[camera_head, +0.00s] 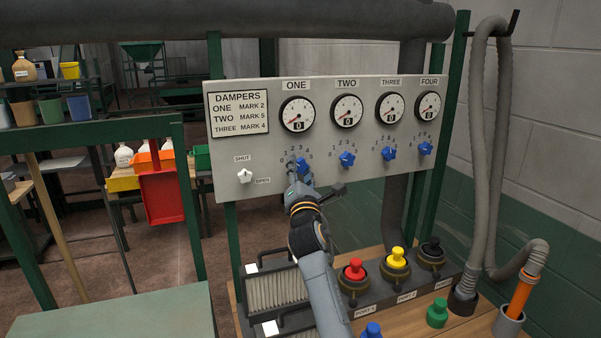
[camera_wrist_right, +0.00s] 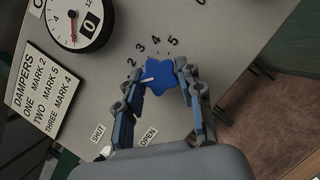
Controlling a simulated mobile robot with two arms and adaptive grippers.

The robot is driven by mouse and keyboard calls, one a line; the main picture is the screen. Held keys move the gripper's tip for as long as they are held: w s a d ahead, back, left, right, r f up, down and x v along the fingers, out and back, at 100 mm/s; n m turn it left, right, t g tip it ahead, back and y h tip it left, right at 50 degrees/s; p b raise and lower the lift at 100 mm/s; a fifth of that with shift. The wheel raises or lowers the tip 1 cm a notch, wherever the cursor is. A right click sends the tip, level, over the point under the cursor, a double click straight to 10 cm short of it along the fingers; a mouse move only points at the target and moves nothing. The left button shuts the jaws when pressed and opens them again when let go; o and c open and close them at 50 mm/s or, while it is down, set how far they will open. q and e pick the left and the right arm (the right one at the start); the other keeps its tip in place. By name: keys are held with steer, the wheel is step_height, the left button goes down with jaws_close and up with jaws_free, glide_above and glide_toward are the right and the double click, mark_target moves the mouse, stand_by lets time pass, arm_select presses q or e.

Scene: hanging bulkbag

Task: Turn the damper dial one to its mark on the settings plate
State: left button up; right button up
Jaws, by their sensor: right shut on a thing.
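Damper dial one (camera_head: 303,165) is a blue knob low on the grey panel, under the gauge marked ONE (camera_head: 298,114), which reads 0. My right gripper (camera_head: 298,172) is at this dial. In the right wrist view, its fingers (camera_wrist_right: 166,82) are shut on either side of the blue knob (camera_wrist_right: 168,76). The knob's white pointer is aimed left, a little below the 2; marks 2 to 5 show, the lower marks are hidden by a finger. The settings plate (camera_head: 238,114) reads ONE MARK 2, and also shows in the wrist view (camera_wrist_right: 47,91). My left gripper is not in view.
Blue dials two (camera_head: 347,159), three (camera_head: 389,154) and four (camera_head: 425,148) sit to the right. A white SHUT/OPEN knob (camera_head: 245,176) is at lower left. Red (camera_head: 354,270) and yellow (camera_head: 397,257) plugs stand on the bench below. A grey hose (camera_head: 482,150) hangs at right.

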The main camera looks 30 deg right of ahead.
steer(key=m, duration=0.2)
steer(key=m+g+h+p, duration=0.1)
steer(key=m, duration=0.1)
steer(key=shift+a+r+g, duration=0.15)
steer(key=shift+r+g, duration=0.05)
steer(key=shift+g, duration=0.1)
steer(key=shift+m+g+p, duration=0.7)
steer(key=shift+m+p, duration=0.15)
steer(key=shift+m, duration=1.05)
steer(key=o, duration=1.2)
steer(key=shift+w+f, duration=0.1)
steer(key=shift+a, duration=0.1)
steer(key=v, duration=1.2)
